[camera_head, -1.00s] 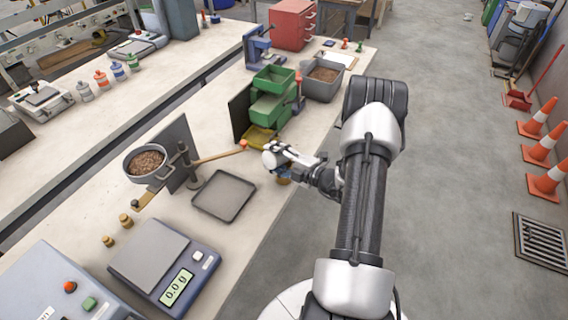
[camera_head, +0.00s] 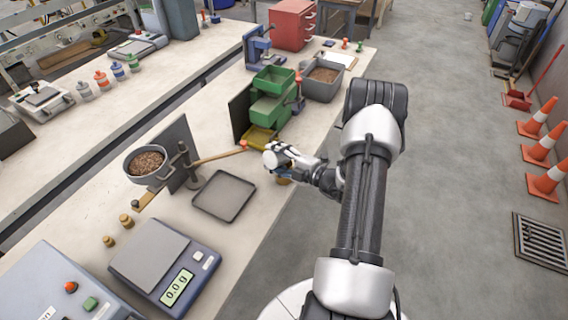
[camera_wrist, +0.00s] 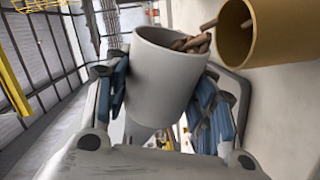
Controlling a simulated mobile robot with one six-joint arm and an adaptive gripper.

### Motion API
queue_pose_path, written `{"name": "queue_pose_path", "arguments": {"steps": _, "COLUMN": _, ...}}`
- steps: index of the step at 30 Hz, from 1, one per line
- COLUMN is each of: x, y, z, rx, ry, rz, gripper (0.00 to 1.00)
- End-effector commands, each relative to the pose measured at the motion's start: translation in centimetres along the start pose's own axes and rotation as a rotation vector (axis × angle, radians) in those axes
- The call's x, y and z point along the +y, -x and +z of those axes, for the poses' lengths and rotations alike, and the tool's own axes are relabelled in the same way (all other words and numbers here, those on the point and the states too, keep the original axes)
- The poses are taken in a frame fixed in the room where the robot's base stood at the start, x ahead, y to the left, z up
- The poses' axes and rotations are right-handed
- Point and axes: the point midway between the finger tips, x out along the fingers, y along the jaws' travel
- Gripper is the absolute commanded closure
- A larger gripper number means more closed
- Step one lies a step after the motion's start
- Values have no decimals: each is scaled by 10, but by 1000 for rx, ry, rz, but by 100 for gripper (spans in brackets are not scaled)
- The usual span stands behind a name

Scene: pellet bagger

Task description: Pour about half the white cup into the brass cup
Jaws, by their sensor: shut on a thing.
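The white cup (camera_wrist: 158,85) is held between the two fingers of my gripper (camera_wrist: 165,100), which is shut on it. In the wrist view the cup is tilted and brown pellets (camera_wrist: 194,42) show at its rim. The brass cup (camera_wrist: 282,32) is beside that rim at the upper right, with pellets at its mouth. In the head view the white cup (camera_head: 279,154) is at my gripper (camera_head: 296,160) above the bench's right edge. The brass cup (camera_head: 284,180) is below it, mostly hidden. The fill inside both cups is not clear.
A dark flat tray (camera_head: 224,217) lies just left of the cups. The green feeder (camera_head: 268,108) and its yellow tray (camera_head: 259,138) stand behind. A wooden stick (camera_head: 218,156) ends near the gripper. A scale (camera_head: 150,255) reading 0.0 g is front left.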

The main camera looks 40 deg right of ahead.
Motion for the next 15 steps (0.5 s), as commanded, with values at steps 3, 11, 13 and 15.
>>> {"name": "queue_pose_path", "arguments": {"steps": 3, "x": 1, "y": 0, "z": 0, "rx": 1, "ry": -7, "rz": 1, "gripper": 76}}
{"name": "queue_pose_path", "arguments": {"steps": 11, "x": 2, "y": 0, "z": 1, "rx": 4, "ry": -25, "rz": 2, "gripper": 76}}
{"name": "queue_pose_path", "arguments": {"steps": 13, "x": 2, "y": 0, "z": 1, "rx": 5, "ry": -31, "rz": 2, "gripper": 76}}
{"name": "queue_pose_path", "arguments": {"steps": 15, "x": 2, "y": 0, "z": 1, "rx": 5, "ry": -36, "rz": 2, "gripper": 76}}
